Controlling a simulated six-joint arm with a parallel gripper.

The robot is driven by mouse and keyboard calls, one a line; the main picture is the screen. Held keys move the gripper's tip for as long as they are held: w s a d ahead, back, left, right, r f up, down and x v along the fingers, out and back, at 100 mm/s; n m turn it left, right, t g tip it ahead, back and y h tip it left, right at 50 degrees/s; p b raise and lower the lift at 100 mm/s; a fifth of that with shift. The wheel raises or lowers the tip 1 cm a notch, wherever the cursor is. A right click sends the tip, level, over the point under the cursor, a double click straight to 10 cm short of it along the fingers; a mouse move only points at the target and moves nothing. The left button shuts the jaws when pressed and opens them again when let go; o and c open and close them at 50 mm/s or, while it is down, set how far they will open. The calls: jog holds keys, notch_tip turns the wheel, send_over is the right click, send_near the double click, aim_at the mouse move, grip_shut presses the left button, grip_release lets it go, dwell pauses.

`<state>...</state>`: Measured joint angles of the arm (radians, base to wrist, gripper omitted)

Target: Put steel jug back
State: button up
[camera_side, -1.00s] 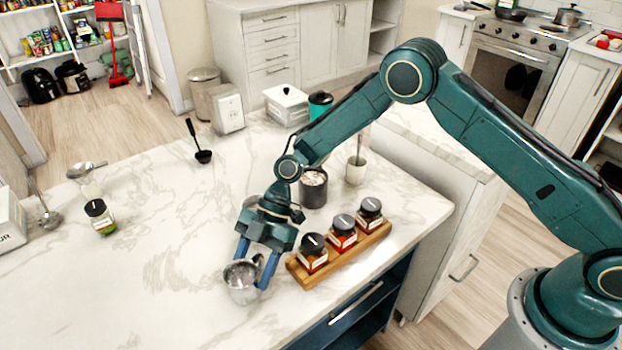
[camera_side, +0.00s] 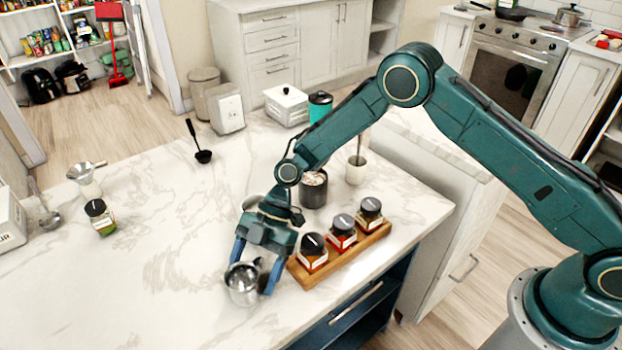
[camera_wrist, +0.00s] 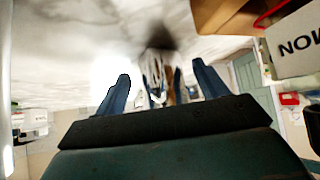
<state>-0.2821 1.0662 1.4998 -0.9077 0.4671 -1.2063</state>
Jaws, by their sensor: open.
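The steel jug (camera_side: 242,285) stands upright on the marble counter near its front edge, left of the wooden spice rack. My gripper (camera_side: 253,280) is lowered over the jug, with one blue finger on each side of it. The fingers are spread wider than in the earlier view, so it is open around the jug. In the wrist view my gripper (camera_wrist: 158,92) shows two blue fingers apart, with the shiny jug (camera_wrist: 160,75) between them. I cannot tell whether a finger touches the jug.
A wooden rack (camera_side: 330,262) with three spice jars stands close to the right of my gripper. A dark canister (camera_side: 313,190) and a white cup (camera_side: 356,170) are behind it. A green-filled jar (camera_side: 101,218) stands at left. The counter's left middle (camera_side: 160,270) is clear.

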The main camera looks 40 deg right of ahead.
jog(key=v, duration=1.2)
jog(key=shift+d+r, duration=0.1)
jog(key=shift+r, duration=0.05)
dwell(0.4)
jog(key=s+d+r+m+t+h, duration=0.2)
jog(key=s+d+r+m+t, duration=0.25)
jog(key=r, duration=0.45)
jog(key=s+d+r+m+t+h, duration=0.15)
jog(key=s+d+r+m, duration=0.25)
jog(key=d+r+m, duration=0.45)
jog(key=s+d+r+m+t+h, duration=0.1)
jog(key=s+d+m, duration=0.3)
jog(key=s, duration=0.6)
jog(key=s+d+r+m+t+h, duration=0.2)
jog(key=s+d+m, duration=0.3)
jog(key=s, duration=0.5)
jog(key=shift+d+r+m+h, duration=0.3)
jog(key=shift+d+r+h, duration=0.1)
jog(key=shift+d+h, duration=0.6)
